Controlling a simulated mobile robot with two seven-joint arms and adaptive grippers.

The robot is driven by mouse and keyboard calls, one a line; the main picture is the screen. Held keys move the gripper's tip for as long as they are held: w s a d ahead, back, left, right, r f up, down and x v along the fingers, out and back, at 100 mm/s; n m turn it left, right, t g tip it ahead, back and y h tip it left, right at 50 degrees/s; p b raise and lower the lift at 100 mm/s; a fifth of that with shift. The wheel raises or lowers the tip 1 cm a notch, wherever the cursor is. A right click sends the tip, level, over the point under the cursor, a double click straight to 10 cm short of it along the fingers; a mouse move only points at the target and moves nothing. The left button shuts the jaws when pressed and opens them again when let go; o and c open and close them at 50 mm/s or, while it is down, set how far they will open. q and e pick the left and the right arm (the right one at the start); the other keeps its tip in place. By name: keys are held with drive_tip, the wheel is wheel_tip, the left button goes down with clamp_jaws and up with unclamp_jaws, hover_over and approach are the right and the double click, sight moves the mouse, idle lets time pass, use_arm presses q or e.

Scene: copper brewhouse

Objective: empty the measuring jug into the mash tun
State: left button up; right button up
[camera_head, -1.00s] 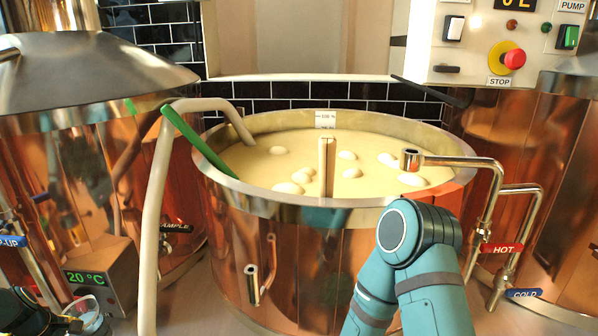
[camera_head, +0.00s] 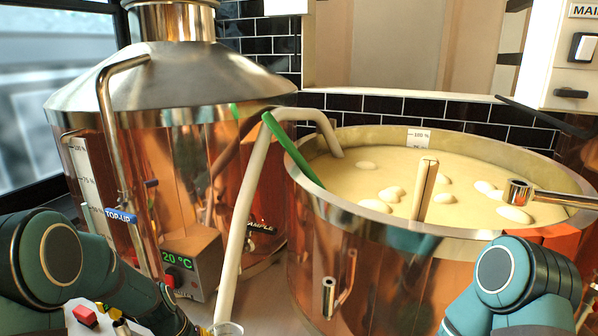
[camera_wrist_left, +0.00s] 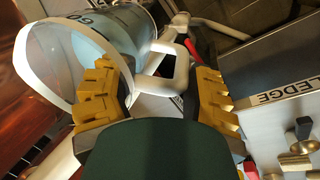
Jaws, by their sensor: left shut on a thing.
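The mash tun (camera_head: 400,270) is the open copper vessel at right in the head view, full of pale, foamy mash. The measuring jug (camera_wrist_left: 140,28) is clear with a white handle and lies tilted in the left wrist view. Only a bit of its rim (camera_head: 230,328) seems to show at the bottom edge of the head view. My left gripper (camera_wrist_left: 160,78) has its yellow fingers shut on the jug's handle. The jug is in front of the tun, not over it. Its inside looks bluish; I cannot tell how full it is. My right gripper is out of view.
A beige hose (camera_head: 248,215) and a green bar (camera_head: 292,150) cross the tun's left rim. A wooden paddle (camera_head: 425,188) stands in the mash. A metal spout (camera_head: 550,198) reaches over the right rim.

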use_arm(q)
drive_tip(key=s+d+m+g, duration=0.1)
drive_tip(key=s+d+m, duration=0.3)
drive_tip(key=s, duration=0.3)
drive_tip(key=shift+d+r, duration=0.3)
drive_tip(key=shift+d, duration=0.55)
drive_tip(key=shift+r, duration=0.1)
idle(0.4)
